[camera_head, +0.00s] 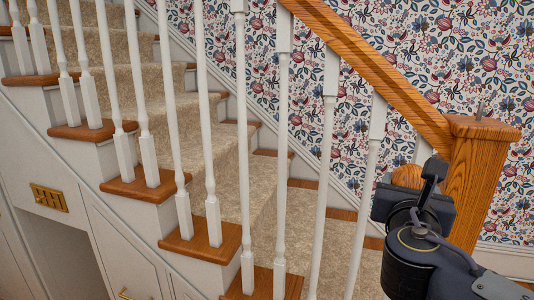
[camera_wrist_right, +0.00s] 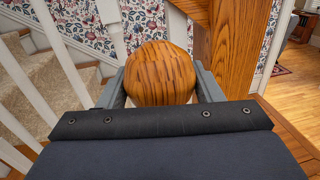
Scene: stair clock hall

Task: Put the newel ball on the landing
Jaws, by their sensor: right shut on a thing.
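The newel ball (camera_head: 407,176) is round, striped brown wood. In the head view my right gripper (camera_head: 416,186) partly hides it. In the right wrist view the newel ball (camera_wrist_right: 160,73) sits between the two grey fingers of my right gripper (camera_wrist_right: 160,84), which is shut on it. The ball is held beside the newel post (camera_head: 474,180), on its left in the head view and below its top. A thin metal pin stands up from the post's bare cap. I cannot pick out a landing in these views. My left gripper is not in view.
White balusters (camera_head: 206,150) and a sloping wooden handrail (camera_head: 370,70) stand between me and the carpeted stairs (camera_head: 220,140). Wooden treads jut out below the balusters. A floral papered wall lies behind. Open wooden floor (camera_wrist_right: 290,90) shows at right in the wrist view.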

